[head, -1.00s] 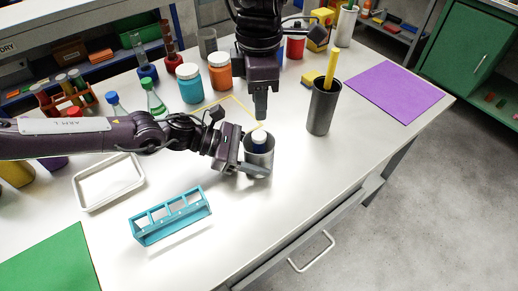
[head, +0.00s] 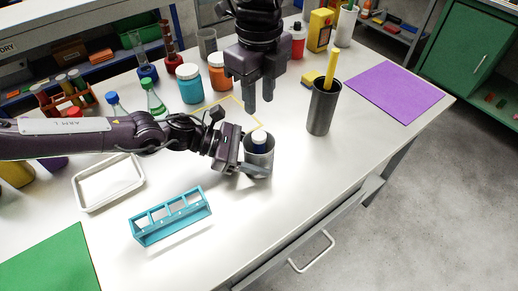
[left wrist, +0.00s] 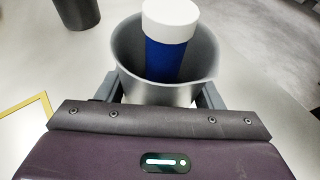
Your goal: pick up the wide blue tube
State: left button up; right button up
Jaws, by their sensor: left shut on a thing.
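The wide blue tube (head: 259,141) has a white cap and stands inside a grey metal cup (head: 262,165) near the middle of the table. In the left wrist view the blue tube (left wrist: 166,60) rises above the rim of the cup (left wrist: 130,70) and leans slightly. My left gripper (head: 258,168) is shut on the cup, with a finger on each side of it. My right gripper (head: 259,105) hangs above and behind the cup, its two fingers apart and empty, pointing down. The lower part of the tube is hidden by the cup.
A dark cup with a yellow stick (head: 322,108) stands to the right. A teal rack (head: 172,217) and a white tray (head: 108,182) lie at left. Blue (head: 190,86) and orange (head: 219,75) jars stand behind. A purple mat (head: 394,91) lies at right.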

aim_at(259, 135)
notch_tip(259, 135, down, 12)
jog(key=n, duration=1.5)
jog(key=shift+r+n, duration=0.25)
jog(key=shift+n, duration=0.15)
jog(key=c, duration=0.6)
